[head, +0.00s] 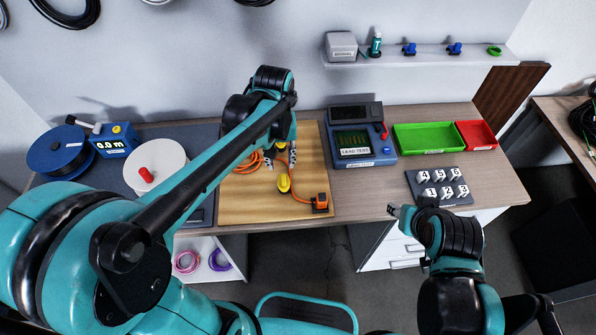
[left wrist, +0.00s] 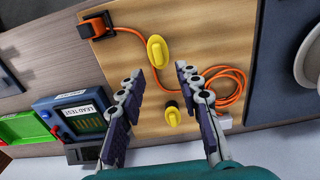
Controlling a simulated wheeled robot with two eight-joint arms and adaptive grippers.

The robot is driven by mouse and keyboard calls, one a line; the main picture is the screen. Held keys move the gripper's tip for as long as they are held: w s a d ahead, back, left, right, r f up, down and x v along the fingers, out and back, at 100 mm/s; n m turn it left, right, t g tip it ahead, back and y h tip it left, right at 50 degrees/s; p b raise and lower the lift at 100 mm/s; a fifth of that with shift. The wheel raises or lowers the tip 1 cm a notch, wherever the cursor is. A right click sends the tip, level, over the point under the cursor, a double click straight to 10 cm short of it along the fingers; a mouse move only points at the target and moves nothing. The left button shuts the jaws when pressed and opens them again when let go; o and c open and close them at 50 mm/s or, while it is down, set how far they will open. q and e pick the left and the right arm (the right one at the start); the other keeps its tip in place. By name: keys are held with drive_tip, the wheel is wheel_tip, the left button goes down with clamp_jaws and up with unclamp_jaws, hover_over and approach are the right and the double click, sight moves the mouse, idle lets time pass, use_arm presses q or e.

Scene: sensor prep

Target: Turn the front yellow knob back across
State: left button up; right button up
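The front yellow knob (head: 284,183) sits on the wooden board (head: 245,205). In the left wrist view the front yellow knob (left wrist: 156,52) is long and lies nearly upright in the picture, just beyond my fingertips. A second yellow knob (left wrist: 173,113) with a dark base sits further back on the board. My left gripper (head: 281,158) is over the board, behind the front knob. In its wrist view the left gripper (left wrist: 157,74) is open, with nothing between its fingertips. My right gripper (head: 400,212) is at the table's front edge; its opening is unclear.
An orange cable (left wrist: 232,74) is coiled on the board and runs to an orange connector (head: 320,203). A blue lead tester (head: 362,150), a green tray (head: 430,152), a red tray (head: 476,149) and a plate of numbered white holders (head: 422,203) stand to the right.

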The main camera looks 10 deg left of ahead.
sight(283, 179)
use_arm(q)
drive_tip(key=shift+w+d+f, duration=0.2)
drive_tip(key=shift+f, duration=0.1)
wheel_tip(283, 179, down, 7)
drive_tip(key=b, duration=0.3)
drive_tip(key=shift+s+f, duration=0.1)
drive_tip(key=shift+f, duration=0.1)
clamp_jaws()
